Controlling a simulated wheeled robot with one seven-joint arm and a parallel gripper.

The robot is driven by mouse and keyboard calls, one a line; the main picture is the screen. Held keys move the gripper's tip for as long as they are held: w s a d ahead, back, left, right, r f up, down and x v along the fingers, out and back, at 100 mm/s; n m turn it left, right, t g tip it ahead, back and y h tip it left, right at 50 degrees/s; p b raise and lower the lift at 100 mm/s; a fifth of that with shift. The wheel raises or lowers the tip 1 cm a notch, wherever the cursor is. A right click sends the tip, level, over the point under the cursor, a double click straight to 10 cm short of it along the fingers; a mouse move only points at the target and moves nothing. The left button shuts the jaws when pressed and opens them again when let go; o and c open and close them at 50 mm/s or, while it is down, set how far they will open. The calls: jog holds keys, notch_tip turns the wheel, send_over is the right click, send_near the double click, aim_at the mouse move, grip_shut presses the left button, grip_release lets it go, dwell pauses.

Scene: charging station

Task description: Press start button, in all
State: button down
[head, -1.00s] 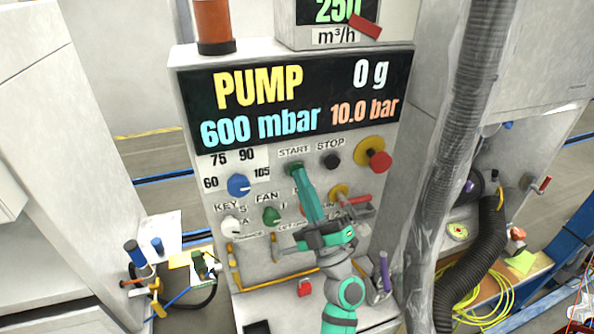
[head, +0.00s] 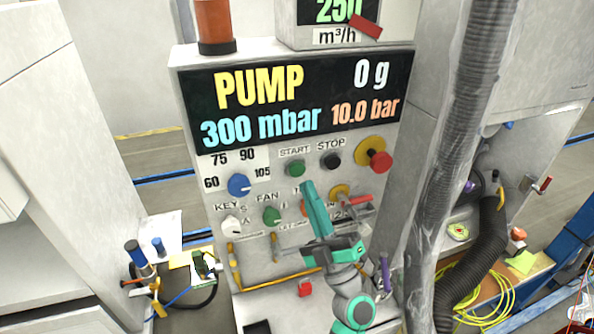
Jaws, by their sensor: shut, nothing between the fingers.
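The green start button (head: 295,168) sits on the grey control panel (head: 215,215) under the START label, clear of my gripper. The black stop button (head: 331,160) is to its right. My gripper (head: 308,186) is shut and empty, pointing up at the panel a little below the start button and apart from it. The display (head: 290,95) reads PUMP, 0 g, 300 mbar and 10.0 bar. My gripper and arm partly hide the lower middle of the panel.
A red knob on a yellow base (head: 378,160) is at the right. A blue dial (head: 239,185), white key switch (head: 231,226) and green fan switch (head: 271,215) are at the left. A wrapped hose (head: 460,130) hangs at the right. Open space lies before the panel.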

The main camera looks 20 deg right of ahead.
jog(key=shift+s, duration=1)
jog(key=s+a+f+m+g+h, duration=0.1)
jog(key=s+a+f+m+h, duration=0.1)
jog(key=s+a+f+m, duration=0.4)
jog(key=s+a+f+m+g+h, duration=0.1)
jog(key=s+a+f+m+h, duration=0.15)
jog(key=f, duration=0.45)
jog(key=s+a+f+m+g+h, duration=0.2)
jog(key=s+a+f+m, duration=0.1)
jog(key=s+f, duration=0.35)
jog(key=s+a+f+m+g, duration=0.1)
jog(key=s+a+f+g, duration=0.2)
jog(key=s+f, duration=0.3)
jog(key=s+a+f+m+g, duration=0.2)
jog(key=s+f+g, duration=0.2)
jog(key=s, duration=0.8)
jog(key=shift+s+a+f, duration=0.15)
jog(key=shift+a+f, duration=0.25)
jog(key=shift+f, duration=0.55)
jog(key=shift+m+y, duration=0.25)
